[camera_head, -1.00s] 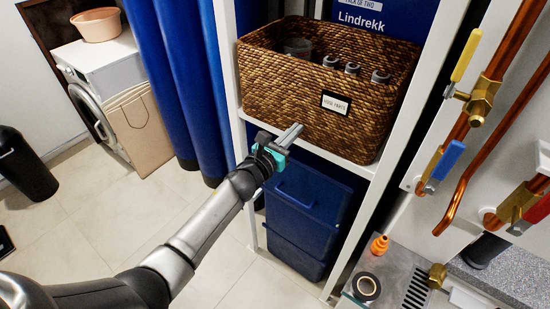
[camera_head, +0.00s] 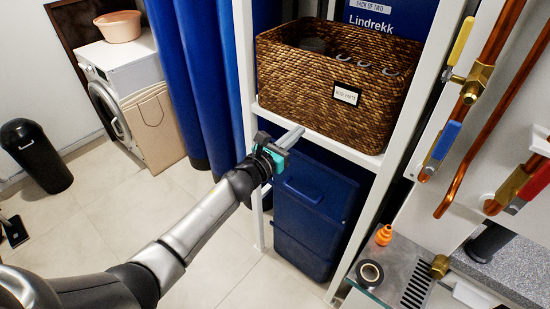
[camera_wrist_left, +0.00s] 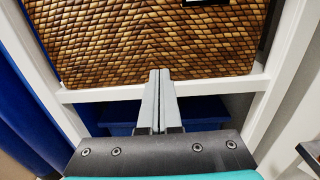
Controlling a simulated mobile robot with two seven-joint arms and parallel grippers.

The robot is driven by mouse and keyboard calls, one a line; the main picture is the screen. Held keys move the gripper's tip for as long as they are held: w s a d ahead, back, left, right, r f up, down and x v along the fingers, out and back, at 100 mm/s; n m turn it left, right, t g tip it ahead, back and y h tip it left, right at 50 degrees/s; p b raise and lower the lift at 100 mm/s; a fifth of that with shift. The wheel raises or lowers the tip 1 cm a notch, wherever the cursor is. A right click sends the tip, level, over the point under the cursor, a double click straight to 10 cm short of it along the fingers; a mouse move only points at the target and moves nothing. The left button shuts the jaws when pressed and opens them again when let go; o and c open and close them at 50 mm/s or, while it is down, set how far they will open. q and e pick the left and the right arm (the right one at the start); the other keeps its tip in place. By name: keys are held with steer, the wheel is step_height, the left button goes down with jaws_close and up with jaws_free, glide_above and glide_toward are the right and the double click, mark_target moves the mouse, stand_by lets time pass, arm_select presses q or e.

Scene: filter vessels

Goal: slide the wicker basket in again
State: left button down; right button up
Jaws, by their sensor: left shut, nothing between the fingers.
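The wicker basket (camera_head: 325,95) is brown and woven, with a small label on its front. It stands on the white shelf (camera_head: 350,152) of the rack, between the uprights, and holds several grey-topped items. My left gripper (camera_head: 298,132) is shut and empty, in front of the basket's lower front near the shelf edge. In the left wrist view, the closed fingertips (camera_wrist_left: 160,74) overlap the basket's lower front wall (camera_wrist_left: 150,45); whether they touch it I cannot tell. My right gripper is not in view.
Blue lidded bins (camera_head: 310,205) stand under the shelf. Copper pipes with valves (camera_head: 475,80) are at the right.

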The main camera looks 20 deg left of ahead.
arm_select(q)
steer(key=a+v, duration=0.1)
steer(key=v, duration=0.6)
steer(key=s+a+f+n+g+y+b, duration=0.2)
steer(key=s+f+n, duration=0.2)
steer(key=f+n, duration=0.5)
steer(key=s+a+f+n+g+y+b, duration=0.15)
steer(key=s+f+n, duration=0.3)
steer(key=f, duration=0.95)
steer(key=s+a+f+n+g+y+b, duration=0.1)
steer(key=s+f+n+g+y, duration=0.15)
steer(key=s+f+n, duration=0.6)
steer(key=s+d+f+n+g+b, duration=0.1)
steer(key=s+f+n+g, duration=0.4)
steer(key=s+f, duration=0.6)
steer(key=s+d+f+n+g+b, duration=0.2)
steer(key=s+f+n+g, duration=0.3)
steer(key=s+f+n, duration=0.5)
steer(key=s+f+b, duration=0.1)
steer(key=s+f, duration=0.1)
steer(key=s, duration=0.6)
steer(key=shift+s+f, duration=0.2)
steer(key=shift+s, duration=0.2)
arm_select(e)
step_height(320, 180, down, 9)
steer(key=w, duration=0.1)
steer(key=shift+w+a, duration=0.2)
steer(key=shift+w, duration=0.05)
